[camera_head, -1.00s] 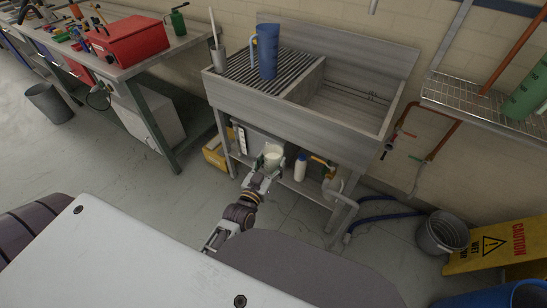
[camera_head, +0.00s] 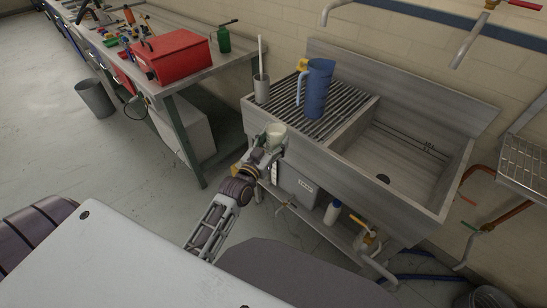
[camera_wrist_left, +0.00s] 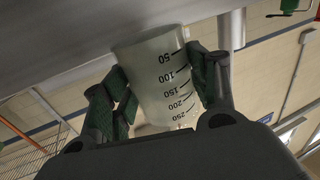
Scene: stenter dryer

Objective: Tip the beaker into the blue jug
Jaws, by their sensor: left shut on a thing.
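The beaker (camera_head: 276,132) is whitish, with black volume marks that show in the left wrist view (camera_wrist_left: 162,85). My left gripper (camera_head: 268,143) is shut on it, with a green-padded finger on each side. The gripper holds it in front of the sink's front wall, near the left end. The blue jug (camera_head: 315,88) stands upright on the ribbed drainboard, behind and to the right of the beaker and apart from it. The jug's inside is hidden from here. My right gripper is not in view.
The sink (camera_head: 400,165) has a raised front wall and an empty basin right of the ribbed drainboard (camera_head: 335,80). A workbench with a red toolbox (camera_head: 172,55) is at left. A white bottle (camera_head: 332,212) stands below.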

